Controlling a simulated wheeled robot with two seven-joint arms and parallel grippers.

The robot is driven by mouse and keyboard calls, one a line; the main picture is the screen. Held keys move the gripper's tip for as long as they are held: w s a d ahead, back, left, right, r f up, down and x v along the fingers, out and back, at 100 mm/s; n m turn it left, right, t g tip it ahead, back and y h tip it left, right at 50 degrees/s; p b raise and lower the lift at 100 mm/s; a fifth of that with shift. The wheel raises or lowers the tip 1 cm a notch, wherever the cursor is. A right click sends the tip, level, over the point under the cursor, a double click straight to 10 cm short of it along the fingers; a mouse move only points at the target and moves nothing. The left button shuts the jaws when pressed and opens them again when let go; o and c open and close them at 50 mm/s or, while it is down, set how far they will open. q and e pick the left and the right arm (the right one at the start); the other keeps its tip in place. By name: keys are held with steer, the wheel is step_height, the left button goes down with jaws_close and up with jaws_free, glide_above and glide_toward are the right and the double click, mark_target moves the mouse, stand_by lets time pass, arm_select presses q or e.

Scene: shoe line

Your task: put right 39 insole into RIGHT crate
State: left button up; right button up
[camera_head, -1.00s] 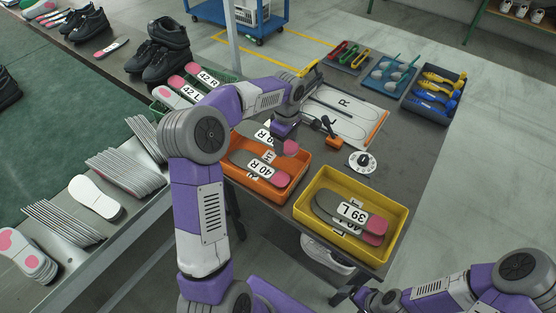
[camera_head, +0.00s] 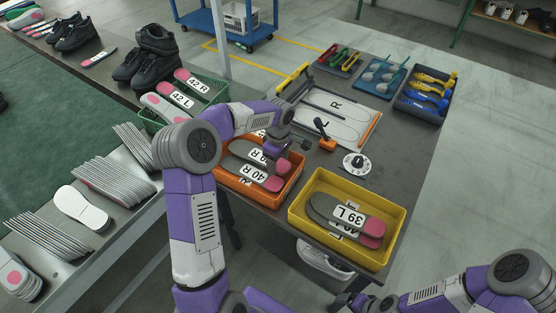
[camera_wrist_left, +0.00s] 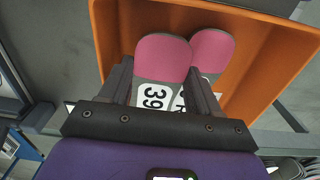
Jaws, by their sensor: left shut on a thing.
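My left gripper (camera_head: 277,153) is shut on the right 39 insole (camera_head: 254,153), a grey insole with a pink end and a white label. The wrist view shows the insole (camera_wrist_left: 162,58) between the two fingers, its label reading 39. It is low over the orange crate (camera_head: 286,190), beside and partly over the 40 R insole (camera_head: 258,175) lying there. Whether they touch is unclear. The orange crate wall also shows in the wrist view (camera_wrist_left: 262,60). My right gripper (camera_head: 347,300) is at the bottom edge, too small and dark to read.
A yellow crate (camera_head: 300,222) with the 39 L insole (camera_head: 345,214) stands to the right. A green crate (camera_head: 152,122) with 42 insoles stands left.

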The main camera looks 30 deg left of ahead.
arm_select(q)
steer(key=shift+f, duration=0.25)
steer(key=o, duration=0.8)
steer(key=shift+c, duration=0.2)
steer(key=shift+r+p, duration=0.3)
steer(key=shift+r, duration=0.25)
step_height(320, 180, up, 12)
steer(key=p, duration=0.3)
steer(key=shift+p, duration=0.4)
